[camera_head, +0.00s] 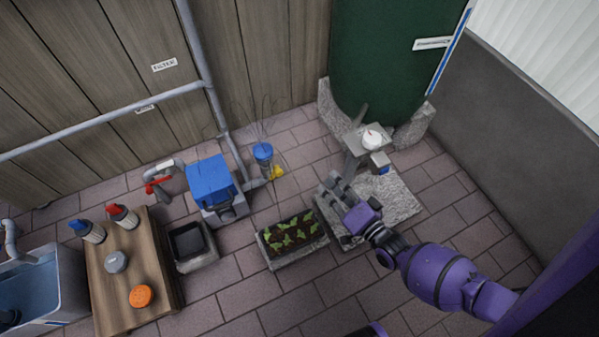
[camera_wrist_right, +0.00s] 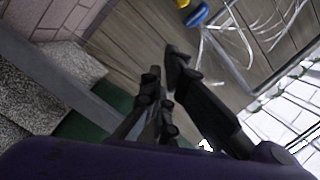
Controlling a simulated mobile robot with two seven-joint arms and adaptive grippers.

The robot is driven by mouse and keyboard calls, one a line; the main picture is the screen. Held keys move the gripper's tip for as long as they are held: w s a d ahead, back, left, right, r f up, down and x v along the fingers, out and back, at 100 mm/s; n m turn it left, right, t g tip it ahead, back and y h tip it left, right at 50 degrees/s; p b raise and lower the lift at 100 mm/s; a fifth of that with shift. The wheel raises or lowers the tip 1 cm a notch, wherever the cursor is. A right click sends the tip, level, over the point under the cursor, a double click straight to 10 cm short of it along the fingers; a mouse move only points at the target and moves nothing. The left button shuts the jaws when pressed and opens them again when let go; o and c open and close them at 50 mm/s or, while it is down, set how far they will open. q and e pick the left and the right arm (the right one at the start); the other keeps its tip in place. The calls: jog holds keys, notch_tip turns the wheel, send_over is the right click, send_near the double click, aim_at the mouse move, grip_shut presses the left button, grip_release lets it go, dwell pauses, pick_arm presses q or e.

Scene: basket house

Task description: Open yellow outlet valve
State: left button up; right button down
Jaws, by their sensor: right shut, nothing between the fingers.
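The yellow outlet valve (camera_head: 277,172) is a small yellow piece low beside the blue-topped filter (camera_head: 263,152), near the pipe at the back wall. In the right wrist view a yellow part (camera_wrist_right: 183,3) is cut by the top edge, next to a blue part (camera_wrist_right: 197,16). My right gripper (camera_head: 333,184) is to the right of the valve and apart from it, above the stone slab by the planter. In the right wrist view the gripper (camera_wrist_right: 165,68) is shut and empty. How far its fingers stand from the valve's handle is hard to tell. My left gripper is not in view.
A planter (camera_head: 292,240) with seedlings lies below the valve. A blue-lidded box (camera_head: 211,184) stands left of it. A grey stand (camera_head: 367,140) with a white-topped item and a green tank (camera_head: 385,60) stand behind my right gripper. A wooden table (camera_head: 165,285) is at the left.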

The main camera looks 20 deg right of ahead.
pick_arm(q)
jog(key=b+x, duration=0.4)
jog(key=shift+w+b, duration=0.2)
jog(key=shift+b, duration=0.1)
pick_arm(e)
jog(key=w+a+f+m, duration=0.1)
jog(key=w+a, duration=0.4)
jog(key=w, duration=0.5)
jog(key=shift+a+f+m, duration=0.3)
jog(key=shift+f+m, duration=0.1)
jog(key=shift+f, duration=0.25)
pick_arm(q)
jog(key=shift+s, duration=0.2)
pick_arm(e)
jog(key=shift+w, duration=0.1)
